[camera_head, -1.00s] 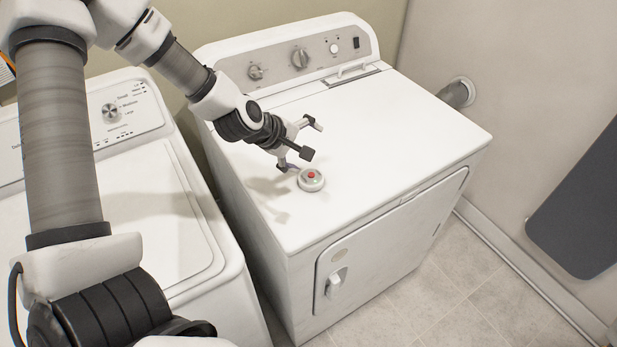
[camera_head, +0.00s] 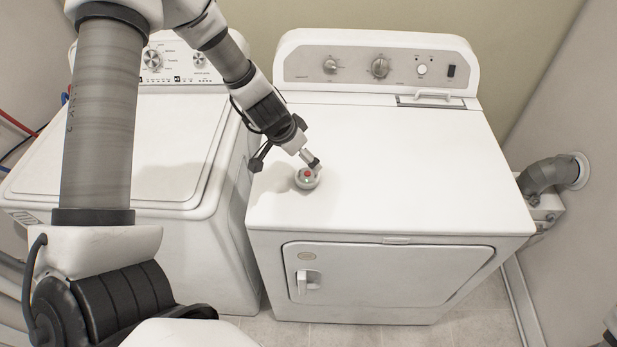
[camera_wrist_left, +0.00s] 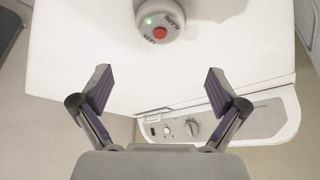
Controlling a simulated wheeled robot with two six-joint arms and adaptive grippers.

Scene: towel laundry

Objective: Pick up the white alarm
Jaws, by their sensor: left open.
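The white alarm (camera_head: 307,181) is a small round white device with a red button on top. It sits near the front left of the right-hand machine's white top (camera_head: 400,165). In the left wrist view the alarm (camera_wrist_left: 160,20) is at the top middle, with the red button and a green light showing. My left gripper (camera_head: 287,163) is just behind and above the alarm in the head view. In the wrist view its fingers (camera_wrist_left: 158,85) are spread wide and empty, and the alarm lies beyond the fingertips. My right gripper is not in view.
A second white machine (camera_head: 130,155) stands to the left, with a narrow gap between. The right-hand machine's control panel (camera_head: 375,66) rises at the back. A grey duct (camera_head: 545,177) comes from the wall at right. The machine top around the alarm is otherwise clear.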

